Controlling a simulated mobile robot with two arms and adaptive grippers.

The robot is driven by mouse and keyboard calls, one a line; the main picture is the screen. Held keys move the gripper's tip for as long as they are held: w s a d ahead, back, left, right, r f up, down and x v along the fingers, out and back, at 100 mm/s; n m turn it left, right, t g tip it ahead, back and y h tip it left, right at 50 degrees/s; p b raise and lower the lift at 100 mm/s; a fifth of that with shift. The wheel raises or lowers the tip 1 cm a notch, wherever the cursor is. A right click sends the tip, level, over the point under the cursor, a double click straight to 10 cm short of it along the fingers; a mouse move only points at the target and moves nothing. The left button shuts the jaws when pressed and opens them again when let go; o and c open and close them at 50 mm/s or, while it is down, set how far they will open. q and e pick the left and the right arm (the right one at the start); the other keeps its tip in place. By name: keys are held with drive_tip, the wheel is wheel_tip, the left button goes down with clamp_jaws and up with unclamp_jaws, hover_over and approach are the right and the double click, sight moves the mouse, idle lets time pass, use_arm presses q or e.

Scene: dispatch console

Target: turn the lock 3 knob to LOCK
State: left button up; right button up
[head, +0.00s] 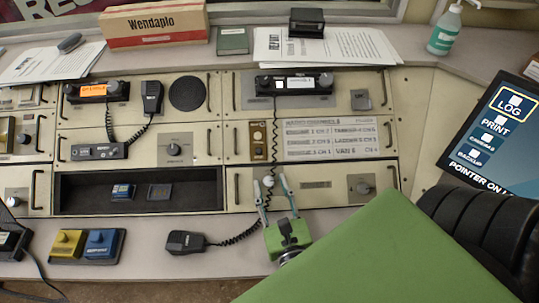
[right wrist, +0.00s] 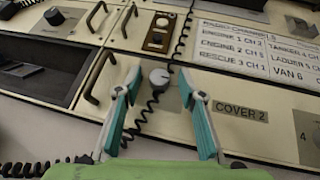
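A small round light-grey knob (head: 268,181) sits on the lower panel, right of the dark recess. It also shows in the right wrist view (right wrist: 159,77), left of the label COVER 2 (right wrist: 240,111). Its own markings are too small or hidden to read, so I cannot confirm from lettering that it is lock 3. My right gripper (head: 272,185) is open, its two teal fingers on either side of this knob with gaps visible in the wrist view (right wrist: 159,86). Its depth relative to the knob is unclear. My left gripper is not in view.
A coiled black cord (right wrist: 150,115) hangs between the fingers, close to the knob. Another knob (head: 362,187) is at the same panel's right end, beside a 4. A handle (head: 234,188) stands to the left. A black microphone (head: 186,242) lies on the desk below.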

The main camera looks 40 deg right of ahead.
clamp_jaws()
